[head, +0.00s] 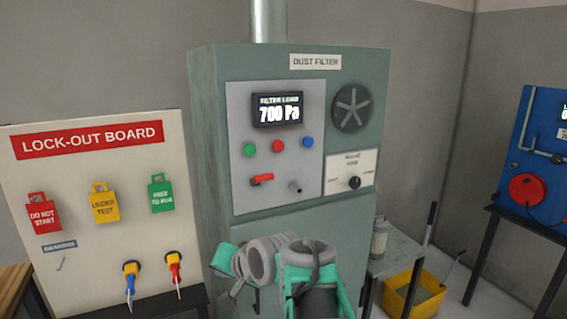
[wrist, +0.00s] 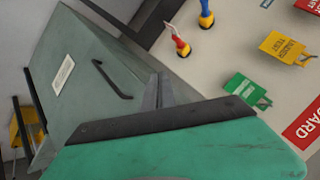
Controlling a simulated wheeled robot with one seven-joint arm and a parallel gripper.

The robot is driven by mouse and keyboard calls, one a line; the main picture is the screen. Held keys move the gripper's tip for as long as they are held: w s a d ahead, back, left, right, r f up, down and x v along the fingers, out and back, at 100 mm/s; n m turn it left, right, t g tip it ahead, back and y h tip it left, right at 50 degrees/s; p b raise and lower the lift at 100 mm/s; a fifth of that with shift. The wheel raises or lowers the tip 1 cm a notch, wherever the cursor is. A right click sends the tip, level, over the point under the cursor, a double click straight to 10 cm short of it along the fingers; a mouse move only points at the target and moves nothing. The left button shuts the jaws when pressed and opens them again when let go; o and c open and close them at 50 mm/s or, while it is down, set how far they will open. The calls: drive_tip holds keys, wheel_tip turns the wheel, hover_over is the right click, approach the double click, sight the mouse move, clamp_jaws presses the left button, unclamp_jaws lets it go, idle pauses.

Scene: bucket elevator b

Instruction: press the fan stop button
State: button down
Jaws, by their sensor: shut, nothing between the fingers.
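No readable label shows which is fan stop. My gripper (wrist: 158,88) is shut and empty in the wrist view, with the cabinet's lower front and the lock-out board beyond it. In the head view my folded arm is at bottom centre, below the panel and apart from the buttons. The wrist view does not show the buttons.
A display (head: 278,110) reads 700 Pa above the buttons. A red lever (head: 262,179) and a small grey knob (head: 295,187) sit below them. A black knob (head: 354,183) and round fan grille (head: 352,108) are to the right. The lock-out board (head: 90,220) stands left.

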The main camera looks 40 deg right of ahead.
sight(279, 151)
drive_tip(key=s+d+r+m+t+h, duration=0.2)
drive_tip(key=s+d+r+m+t, duration=0.1)
drive_tip(key=d+r, duration=0.6)
drive_tip(key=s+d+r+m+t+h, duration=0.2)
drive_tip(key=s+d+r+m+t, duration=0.2)
drive_tip(key=d+r+m, duration=0.4)
wheel_tip(279, 151, up, 3)
drive_tip(key=shift+s+d+r+h+b, duration=0.1)
drive_tip(key=shift+s+d+h+b, duration=0.4)
drive_tip(key=shift+d, duration=0.5)
drive_tip(key=p+x, duration=0.1)
drive_tip(key=x, duration=0.3)
drive_tip(key=p+x, duration=0.2)
drive_tip(key=x, duration=0.2)
drive_tip(key=p+x, duration=0.1)
drive_tip(key=x, duration=0.4)
drive_tip(key=shift+a+r+p, duration=0.1)
drive_tip(key=shift+r+p, duration=0.15)
drive_tip(key=shift+p, duration=0.05)
drive_tip(key=shift+w+f, duration=0.1)
drive_tip(key=shift+w, duration=0.4)
drive_tip(key=shift+w, duration=0.1)
